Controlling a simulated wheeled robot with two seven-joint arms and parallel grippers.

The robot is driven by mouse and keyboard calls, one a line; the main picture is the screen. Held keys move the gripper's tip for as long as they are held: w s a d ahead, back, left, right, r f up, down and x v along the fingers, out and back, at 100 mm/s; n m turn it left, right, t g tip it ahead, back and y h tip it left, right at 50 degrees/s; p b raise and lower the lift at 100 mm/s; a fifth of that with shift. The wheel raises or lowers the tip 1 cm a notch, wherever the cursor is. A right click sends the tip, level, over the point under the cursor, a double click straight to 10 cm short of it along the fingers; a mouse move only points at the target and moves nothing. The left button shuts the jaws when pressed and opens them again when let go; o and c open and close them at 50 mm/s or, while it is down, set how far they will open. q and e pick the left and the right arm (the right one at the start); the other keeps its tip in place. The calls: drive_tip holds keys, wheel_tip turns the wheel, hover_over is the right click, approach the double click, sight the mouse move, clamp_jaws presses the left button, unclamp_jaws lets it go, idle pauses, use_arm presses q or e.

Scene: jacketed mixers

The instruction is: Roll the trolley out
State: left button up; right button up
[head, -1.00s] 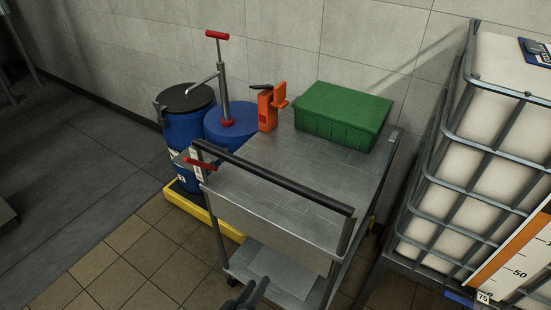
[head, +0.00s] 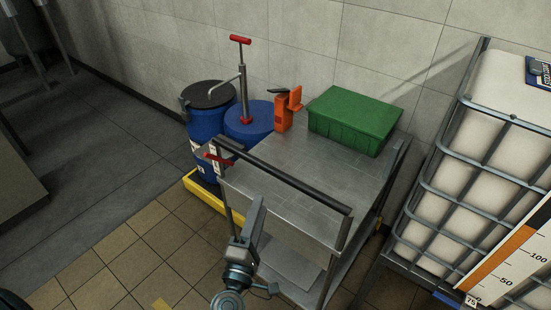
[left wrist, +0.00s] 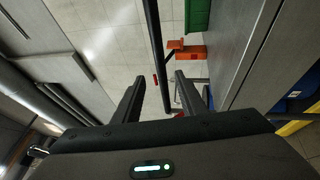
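The steel trolley (head: 310,165) stands against the tiled wall in the head view, with a black push handle (head: 285,177) along its near side. A red lever (head: 217,158) is at the handle's left end. An orange device (head: 284,117) and a green crate (head: 352,122) sit on its top. My left gripper (head: 259,203) is raised just in front of the handle. In the left wrist view its two fingers (left wrist: 159,74) are apart, and the black handle bar (left wrist: 156,40) runs through the gap between them. I cannot tell whether they touch it. My right gripper is not in view.
Two blue drums (head: 207,124), one with a red-handled pump (head: 241,80), stand on a yellow tray (head: 208,199) left of the trolley. A caged white tank (head: 490,150) stands close on the right. The tiled floor in front and to the left is clear.

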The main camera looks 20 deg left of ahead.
use_arm(q)
drive_tip(key=w+r+p, duration=0.3)
drive_tip(key=w, duration=1.4)
drive_tip(key=shift+a+p, duration=0.4)
drive_tip(key=shift+a, duration=0.05)
clamp_jaws()
